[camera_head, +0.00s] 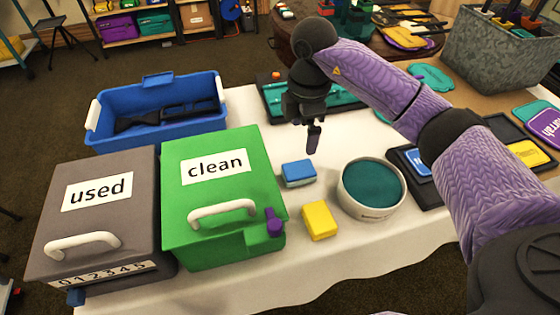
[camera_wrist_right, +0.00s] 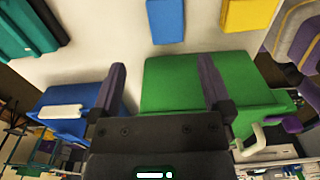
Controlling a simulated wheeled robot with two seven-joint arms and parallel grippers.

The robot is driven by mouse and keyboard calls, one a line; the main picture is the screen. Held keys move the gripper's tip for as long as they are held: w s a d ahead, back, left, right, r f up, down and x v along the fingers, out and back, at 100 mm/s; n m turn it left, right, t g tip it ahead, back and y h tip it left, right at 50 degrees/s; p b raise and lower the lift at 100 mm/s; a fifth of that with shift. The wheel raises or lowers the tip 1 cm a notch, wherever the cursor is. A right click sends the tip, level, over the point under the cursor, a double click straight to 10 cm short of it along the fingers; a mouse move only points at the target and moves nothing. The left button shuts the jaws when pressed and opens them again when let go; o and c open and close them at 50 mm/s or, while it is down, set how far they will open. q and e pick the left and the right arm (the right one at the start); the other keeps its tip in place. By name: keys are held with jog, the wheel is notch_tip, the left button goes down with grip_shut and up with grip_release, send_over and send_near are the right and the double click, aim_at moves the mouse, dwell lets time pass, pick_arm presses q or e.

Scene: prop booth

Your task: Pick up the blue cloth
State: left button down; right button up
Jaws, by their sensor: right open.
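The blue cloth (camera_head: 298,173) is a small folded block on the white tabletop, just right of the green "clean" box. It also shows at the top of the right wrist view (camera_wrist_right: 165,20), cut by the frame edge. My right gripper (camera_head: 313,138) hangs above and behind the cloth, apart from it. In the right wrist view its two purple fingers (camera_wrist_right: 162,85) are spread wide with nothing between them. My left gripper is not in view.
A yellow block (camera_head: 319,220) and a round pot (camera_head: 371,190) with teal contents stand right of the cloth. The green box (camera_head: 205,160), grey "used" box (camera_head: 100,215) and blue tub (camera_head: 150,97) are at left. White tabletop is bare behind the cloth.

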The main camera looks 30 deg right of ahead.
aim_at(301, 168)
jog(key=shift+w+d+f, duration=0.1)
jog(key=shift+d+f, duration=0.05)
jog(key=shift+f, duration=0.2)
jog(key=f+b, duration=0.1)
jog(key=f, duration=0.2)
jog(key=f+b, duration=0.2)
jog(key=f, duration=0.1)
jog(key=s+f+b, duration=0.1)
jog(key=f+b, duration=0.1)
jog(key=f, duration=0.1)
jog(key=shift+a, duration=0.3)
jog(key=shift+f, duration=0.25)
jog(key=shift+r, duration=0.25)
jog(key=shift+c, duration=0.3)
jog(key=c, duration=1.2)
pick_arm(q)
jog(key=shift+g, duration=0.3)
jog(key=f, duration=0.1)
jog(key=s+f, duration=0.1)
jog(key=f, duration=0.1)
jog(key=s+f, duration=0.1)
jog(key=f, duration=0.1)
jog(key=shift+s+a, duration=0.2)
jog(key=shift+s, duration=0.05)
